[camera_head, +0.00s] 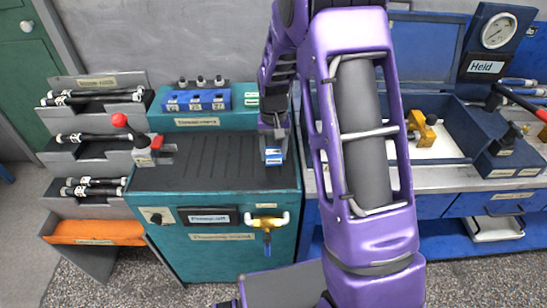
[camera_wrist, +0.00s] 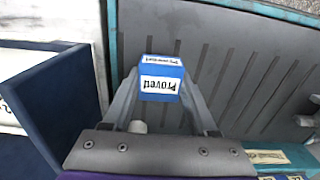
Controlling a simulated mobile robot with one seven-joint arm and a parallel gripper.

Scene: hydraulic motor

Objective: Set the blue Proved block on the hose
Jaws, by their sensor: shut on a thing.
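The blue Proved block (camera_wrist: 161,82) sits between the two fingers of my gripper (camera_wrist: 160,95) in the wrist view, its white labels showing. In the head view the block (camera_head: 273,156) shows at the tip of my gripper (camera_head: 272,143), over the right part of the ribbed dark top of the teal cabinet. I cannot tell from these views whether it touches the top. Black hoses with pale ends (camera_head: 90,137) lie on the stepped grey racks at the left, away from my gripper. Which one the task means is unclear.
The teal cabinet (camera_head: 170,245) has a red-knobbed lever (camera_head: 140,150) at its top left. Several blue blocks (camera_head: 197,100) stand at its back. A blue tray (camera_head: 458,118) with a yellow part is on the right-hand bench. The middle of the ribbed top (camera_head: 215,160) is clear.

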